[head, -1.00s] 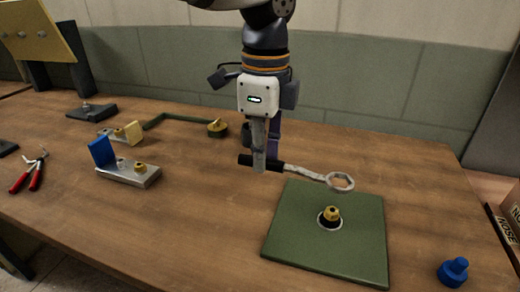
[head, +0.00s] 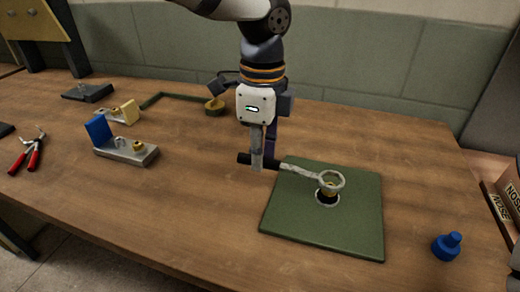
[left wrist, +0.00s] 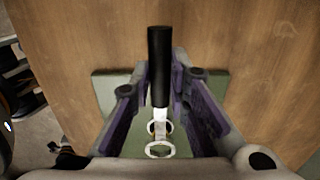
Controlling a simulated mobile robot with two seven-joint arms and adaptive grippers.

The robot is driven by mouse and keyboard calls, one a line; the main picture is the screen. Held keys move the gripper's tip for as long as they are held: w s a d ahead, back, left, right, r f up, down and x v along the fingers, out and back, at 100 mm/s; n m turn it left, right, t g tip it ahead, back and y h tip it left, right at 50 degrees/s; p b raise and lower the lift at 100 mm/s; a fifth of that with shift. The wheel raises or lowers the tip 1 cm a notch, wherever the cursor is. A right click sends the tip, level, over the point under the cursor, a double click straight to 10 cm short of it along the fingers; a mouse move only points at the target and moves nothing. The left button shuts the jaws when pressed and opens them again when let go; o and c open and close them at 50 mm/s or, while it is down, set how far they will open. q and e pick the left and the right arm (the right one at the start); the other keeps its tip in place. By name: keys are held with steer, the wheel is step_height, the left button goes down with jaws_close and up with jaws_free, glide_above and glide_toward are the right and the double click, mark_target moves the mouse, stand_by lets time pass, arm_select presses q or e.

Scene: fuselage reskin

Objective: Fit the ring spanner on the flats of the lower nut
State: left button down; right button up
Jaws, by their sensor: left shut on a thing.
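My left gripper (head: 257,163) is shut on the black handle (left wrist: 160,66) of the ring spanner. The spanner's grey ring (head: 331,180) is held out to the right over the green plate. The brass nut (head: 328,191) stands upright in a pale-rimmed round hole in the plate. The ring overlaps the nut's top in the head view, and brass shows inside and below it. I cannot tell whether the ring is around the nut or just above it. The two nut levels cannot be told apart.
The green plate (head: 285,219) lies on the wooden table. A blue knobbed part (head: 447,246) stands to its right. At left are a metal block with a blue plate (head: 125,152), red-handled pliers (head: 26,156) and a green bracket (head: 180,97). The table's front middle is clear.

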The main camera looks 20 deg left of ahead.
mark_target(261, 224)
arm_select(q)
steer(key=shift+f, duration=1.75)
stand_by(0.8)
steer(key=shift+s+d+n, duration=0.2)
steer(key=shift+s+n, duration=1.4)
steer(key=shift+s, duration=0.2)
steer(key=shift+s+d+n, duration=0.35)
steer(key=shift+s+n, duration=0.35)
steer(key=shift+s, duration=0.05)
steer(key=shift+s+d+n, duration=0.3)
steer(key=shift+s+n, duration=0.4)
steer(key=shift+s+d+n, duration=1.05)
steer(key=shift+s+n, duration=0.3)
steer(key=shift+n, duration=0.15)
steer(key=shift+w+a, duration=0.1)
steer(key=shift+w, duration=0.05)
steer(key=shift+w+a+m, duration=0.35)
steer(key=shift+a+m, duration=0.05)
steer(key=shift+m, duration=0.2)
